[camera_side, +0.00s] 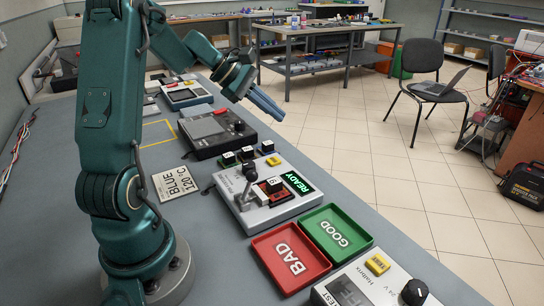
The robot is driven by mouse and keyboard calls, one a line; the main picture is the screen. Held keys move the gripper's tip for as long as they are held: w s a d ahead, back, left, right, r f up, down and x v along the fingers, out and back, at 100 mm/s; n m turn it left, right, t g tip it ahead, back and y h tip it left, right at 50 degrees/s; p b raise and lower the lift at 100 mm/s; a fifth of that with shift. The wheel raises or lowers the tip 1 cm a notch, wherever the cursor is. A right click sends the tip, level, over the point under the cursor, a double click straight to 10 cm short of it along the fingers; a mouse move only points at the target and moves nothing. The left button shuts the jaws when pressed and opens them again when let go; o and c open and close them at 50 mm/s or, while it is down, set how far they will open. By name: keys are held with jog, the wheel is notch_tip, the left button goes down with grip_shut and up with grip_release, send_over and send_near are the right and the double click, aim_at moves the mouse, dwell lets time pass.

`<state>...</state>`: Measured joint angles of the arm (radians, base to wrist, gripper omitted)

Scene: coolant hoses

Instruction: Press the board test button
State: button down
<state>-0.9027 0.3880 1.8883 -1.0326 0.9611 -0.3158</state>
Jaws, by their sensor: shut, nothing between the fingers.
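My gripper (279,115) is shut and empty, held in the air above the right edge of the bench, pointing down and right. A light grey test unit (258,218) stands nearer the camera, with a lit green READY display (298,182), a black lever and a dark red part with a white label. My gripper is well apart from it. Another grey box (375,290) with a black knob and a TEST label is cut off at the bottom edge. I cannot tell which part is the board test button.
A red BAD tray (283,265) and a green GOOD tray (343,228) lie side by side in front of the grey unit. Small black pieces (245,153) stand behind it. A BLUE 120 C card (177,182) lies on the bench (210,245).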

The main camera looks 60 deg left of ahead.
aim_at(269, 159)
jog(key=shift+s+a+f+n, duration=0.3)
jog(key=shift+s+a+f, duration=0.1)
jog(key=shift+a, duration=0.2)
jog(key=shift+f, duration=4.4)
jog(key=shift+f, duration=0.1)
jog(key=shift+f, duration=0.3)
jog(key=shift+f, duration=0.45)
jog(key=shift+r, duration=0.9)
